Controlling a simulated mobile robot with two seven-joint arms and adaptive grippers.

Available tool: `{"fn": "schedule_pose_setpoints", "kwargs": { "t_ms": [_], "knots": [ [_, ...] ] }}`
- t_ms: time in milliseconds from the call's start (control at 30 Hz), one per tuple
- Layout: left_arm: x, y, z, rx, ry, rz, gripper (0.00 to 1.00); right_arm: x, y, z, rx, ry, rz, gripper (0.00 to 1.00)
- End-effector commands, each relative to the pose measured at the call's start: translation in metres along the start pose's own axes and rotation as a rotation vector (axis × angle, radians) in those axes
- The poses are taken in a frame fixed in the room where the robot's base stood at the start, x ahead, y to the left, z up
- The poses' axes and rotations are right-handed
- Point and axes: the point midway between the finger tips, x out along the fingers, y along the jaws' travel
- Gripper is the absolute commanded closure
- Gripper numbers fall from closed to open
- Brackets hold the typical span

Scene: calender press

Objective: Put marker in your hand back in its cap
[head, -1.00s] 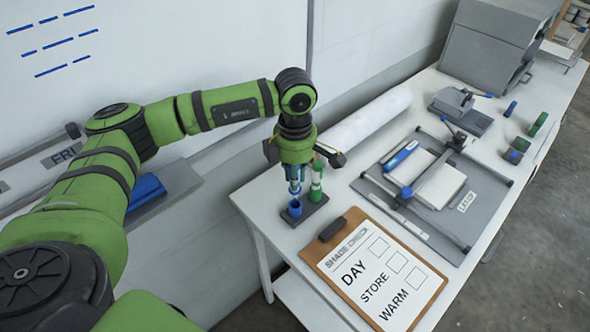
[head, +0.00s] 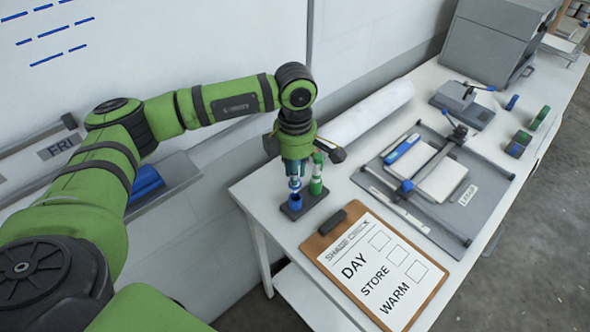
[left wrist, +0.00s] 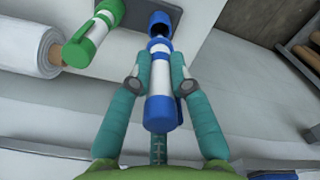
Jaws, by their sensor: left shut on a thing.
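My left gripper (left wrist: 160,88) is shut on a blue-and-white marker (left wrist: 159,72). In the head view the gripper (head: 295,172) points down over the table, with the marker (head: 295,184) between its fingers. The blue cap (head: 296,201) stands in a small dark holder (head: 313,203) just below the marker. In the left wrist view the open mouth of the cap (left wrist: 160,20) lies right at the marker's far end. My right gripper is not in view.
A green-and-white marker (head: 316,178) stands in the same holder, close beside the gripper. A clipboard (head: 375,268) lies in front of it, and a white roll (head: 365,115) lies behind. A grey press board (head: 460,208) is further right. The whiteboard (head: 150,50) rises at the left.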

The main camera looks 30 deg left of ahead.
Motion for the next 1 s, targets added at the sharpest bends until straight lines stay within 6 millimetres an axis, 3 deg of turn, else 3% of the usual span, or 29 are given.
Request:
{"fn": "schedule_pose_setpoints", "kwargs": {
  "t_ms": [1000],
  "knots": [
    [-0.0003, 0.0002, 0.0004, 0.0, -0.002, 0.0, 1.0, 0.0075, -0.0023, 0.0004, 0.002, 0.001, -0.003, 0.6]
  ]
}}
